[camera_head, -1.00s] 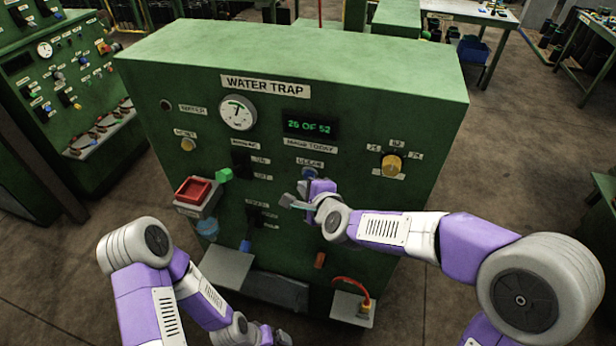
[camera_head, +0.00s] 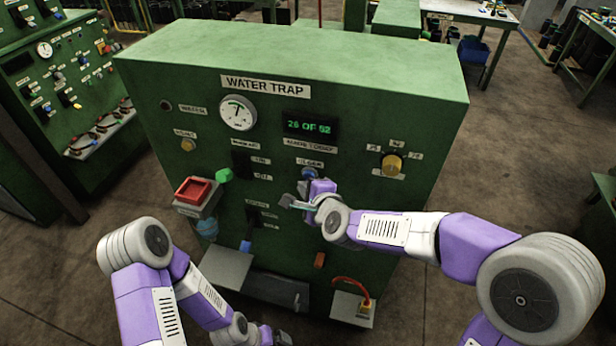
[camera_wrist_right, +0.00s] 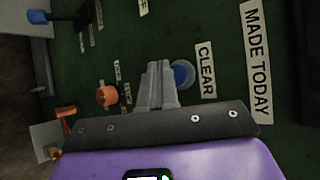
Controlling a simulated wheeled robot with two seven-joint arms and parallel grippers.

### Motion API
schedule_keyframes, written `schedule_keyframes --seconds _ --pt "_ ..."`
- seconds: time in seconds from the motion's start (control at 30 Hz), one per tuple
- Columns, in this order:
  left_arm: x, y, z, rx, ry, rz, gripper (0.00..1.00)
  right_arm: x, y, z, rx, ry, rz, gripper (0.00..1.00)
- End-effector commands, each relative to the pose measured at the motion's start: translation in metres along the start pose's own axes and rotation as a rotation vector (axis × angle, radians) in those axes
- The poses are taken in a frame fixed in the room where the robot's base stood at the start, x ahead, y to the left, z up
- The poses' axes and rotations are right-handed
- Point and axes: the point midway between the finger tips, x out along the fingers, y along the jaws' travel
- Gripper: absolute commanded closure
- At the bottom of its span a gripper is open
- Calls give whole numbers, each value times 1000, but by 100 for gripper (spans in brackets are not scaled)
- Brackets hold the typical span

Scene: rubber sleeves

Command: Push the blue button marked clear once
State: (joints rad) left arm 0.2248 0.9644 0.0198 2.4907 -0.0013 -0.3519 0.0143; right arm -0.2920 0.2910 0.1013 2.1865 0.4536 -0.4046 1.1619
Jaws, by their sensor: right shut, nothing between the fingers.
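The blue button (camera_head: 309,173) sits on the green WATER TRAP panel, just under its CLEAR label (camera_head: 310,163). In the right wrist view the blue button (camera_wrist_right: 182,74) shows beside the CLEAR label (camera_wrist_right: 205,70), partly hidden by my fingers. My right gripper (camera_head: 304,193) is shut and empty, its fingertips close to the button; I cannot tell whether they touch it. The fingers also show in the right wrist view (camera_wrist_right: 160,75). My left gripper (camera_head: 283,338) is low at the bottom edge, away from the panel controls; its jaws are too small to read.
The panel has a gauge (camera_head: 238,112), a green display (camera_head: 310,127) reading about 26 OF 52, a yellow knob (camera_head: 392,164), a red button box (camera_head: 196,193) and a green knob (camera_head: 224,175). Small shelves (camera_head: 222,266) jut out low on the front.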

Motion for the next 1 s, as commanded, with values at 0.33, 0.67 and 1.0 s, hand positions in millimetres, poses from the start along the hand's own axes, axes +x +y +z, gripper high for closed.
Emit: schedule_keyframes --seconds 0.33,0.67,1.0 --pt "0 0 0 0 0 0 0 0 0 0 0 0 0 100" --pt "2 -1 0 0 0 0 0 2 -1 -2 0 0 -1 100" --pt "4 -2 0 0 0 0 0 6 -4 -4 0 0 0 100"
